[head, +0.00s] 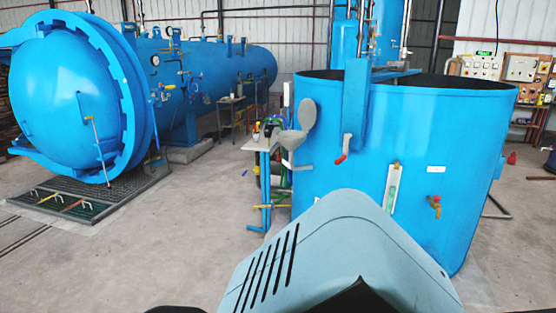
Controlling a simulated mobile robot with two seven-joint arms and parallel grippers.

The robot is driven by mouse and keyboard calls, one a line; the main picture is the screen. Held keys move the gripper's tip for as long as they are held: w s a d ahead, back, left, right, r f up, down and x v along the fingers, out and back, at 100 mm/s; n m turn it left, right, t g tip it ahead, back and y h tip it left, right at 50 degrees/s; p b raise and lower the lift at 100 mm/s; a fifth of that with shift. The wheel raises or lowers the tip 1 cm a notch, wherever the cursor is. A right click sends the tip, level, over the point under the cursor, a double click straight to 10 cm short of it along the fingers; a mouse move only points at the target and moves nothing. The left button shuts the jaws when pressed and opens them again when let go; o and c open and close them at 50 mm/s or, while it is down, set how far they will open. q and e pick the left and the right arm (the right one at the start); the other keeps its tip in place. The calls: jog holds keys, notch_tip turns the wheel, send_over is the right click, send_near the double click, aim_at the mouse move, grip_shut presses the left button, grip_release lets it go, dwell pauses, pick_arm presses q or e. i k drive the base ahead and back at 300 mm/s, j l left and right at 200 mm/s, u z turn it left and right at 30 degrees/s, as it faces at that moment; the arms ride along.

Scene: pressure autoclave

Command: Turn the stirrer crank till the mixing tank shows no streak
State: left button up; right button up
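The mixing tank appears to be the large open-topped blue tank (340,205) on the right. Its inside looks dark behind the rim, and I cannot make out any streak. A vertical blue housing (355,105) is on its front left side. A small lever with a red grip (341,158) hangs at the housing's lower end; I cannot tell whether this is the stirrer crank. Neither of my grippers can be made out.
A grey rounded shape (306,115) stands at the tank's left edge; I cannot identify it. A horizontal blue autoclave (75,95) lies at left, with a floor grate (90,197) before it. Control panels (481,67) are at back right. Concrete floor is open between autoclave and tank.

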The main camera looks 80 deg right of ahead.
aim_at(349, 136)
jog(key=k+l+z, duration=0.2)
jog(key=z, duration=0.25)
jog(key=k+l+z, duration=0.3)
jog(key=z, duration=0.2)
jog(key=k+l+z, duration=0.25)
jog(key=l, duration=0.15)
jog(key=k+l+z, duration=0.25)
jog(key=l, duration=0.15)
jog(key=k+l+z, duration=0.1)
jog(key=l, duration=0.35)
jog(key=k+l+z, duration=0.1)
jog(key=l, duration=0.35)
jog(key=k+l, duration=0.1)
jog(key=l, duration=0.25)
jog(key=k+l, duration=0.15)
jog(key=l, duration=0.25)
jog(key=k+l, duration=0.1)
jog(key=l, duration=0.25)
jog(key=k+l, duration=0.1)
jog(key=l, duration=0.25)
